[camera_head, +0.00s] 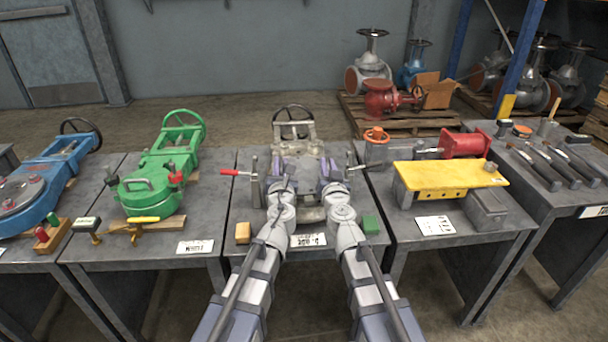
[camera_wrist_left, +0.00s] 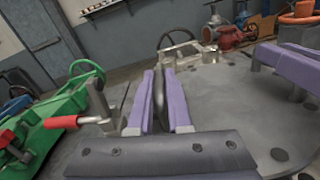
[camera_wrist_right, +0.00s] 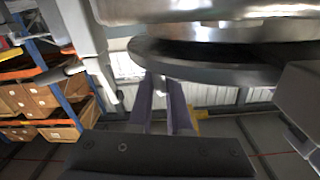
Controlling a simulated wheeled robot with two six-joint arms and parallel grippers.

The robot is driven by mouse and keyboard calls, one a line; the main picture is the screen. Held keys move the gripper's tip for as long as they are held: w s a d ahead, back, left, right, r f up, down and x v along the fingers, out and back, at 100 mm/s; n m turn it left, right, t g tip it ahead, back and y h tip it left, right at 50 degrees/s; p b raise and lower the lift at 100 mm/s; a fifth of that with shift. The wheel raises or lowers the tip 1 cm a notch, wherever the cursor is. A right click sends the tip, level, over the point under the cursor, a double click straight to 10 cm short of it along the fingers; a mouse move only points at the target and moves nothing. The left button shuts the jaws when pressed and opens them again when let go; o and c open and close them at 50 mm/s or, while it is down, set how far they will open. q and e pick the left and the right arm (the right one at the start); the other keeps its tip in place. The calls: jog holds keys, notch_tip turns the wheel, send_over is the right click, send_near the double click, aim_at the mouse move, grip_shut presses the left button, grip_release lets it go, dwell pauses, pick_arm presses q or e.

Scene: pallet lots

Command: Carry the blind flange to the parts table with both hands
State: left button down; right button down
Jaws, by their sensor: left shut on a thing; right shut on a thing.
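The blind flange (camera_wrist_left: 235,95) is a large flat grey disc with bolt holes, lying roughly level in the left wrist view. In the head view it is partly hidden by my grippers over the middle table. My left gripper (camera_head: 284,182) is shut on the flange's left side; its purple fingers (camera_wrist_left: 160,90) straddle a dark edge. My right gripper (camera_head: 333,180) is shut on the right side. In the right wrist view the dark rim (camera_wrist_right: 205,65) passes at the fingertips (camera_wrist_right: 168,88). I cannot tell which table is the parts table.
A grey valve with a handwheel (camera_head: 293,122) is behind the flange. A red-handled clamp (camera_head: 237,173) is to the left, and a green valve (camera_head: 160,165) on the left table. The right table carries a yellow stand (camera_head: 450,178), a red part (camera_head: 465,143) and a grey box (camera_head: 487,208).

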pick_arm(q)
jog(key=shift+a+r, duration=0.1)
jog(key=shift+r, duration=0.1)
pick_arm(e)
jog(key=shift+w+d+r, duration=0.1)
jog(key=shift+r, duration=0.05)
